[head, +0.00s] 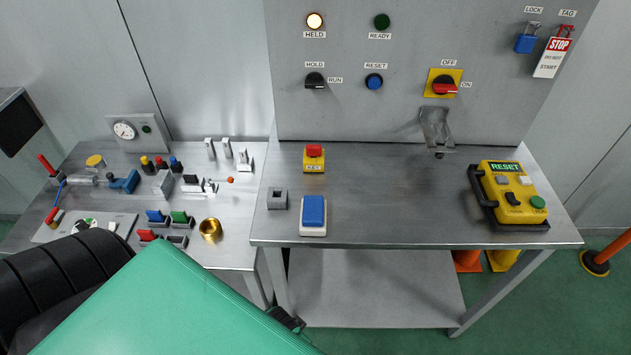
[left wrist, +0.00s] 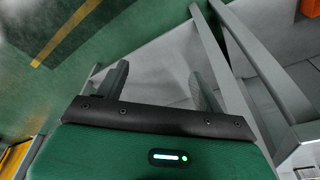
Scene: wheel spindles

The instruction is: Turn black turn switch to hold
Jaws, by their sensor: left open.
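The black turn switch (head: 315,81) is on the upright grey panel, with a HOLD label above it and a RUN label to its right. Its pointer is too small to tell which label it points at. The HELD lamp (head: 314,21) above it glows. My left gripper (head: 290,319) is low at the table's front edge, far below the switch, partly hidden by my green arm. In the left wrist view my left gripper (left wrist: 160,86) is open, with nothing seen between its fingers. My right gripper is not in view.
The panel also carries a blue RESET button (head: 374,82), a dark READY lamp (head: 382,22) and a red-yellow OFF/ON switch (head: 444,86). A metal bracket (head: 436,130) juts out below. The table holds a blue-topped box (head: 313,214) and a yellow pendant (head: 513,195); its middle is clear.

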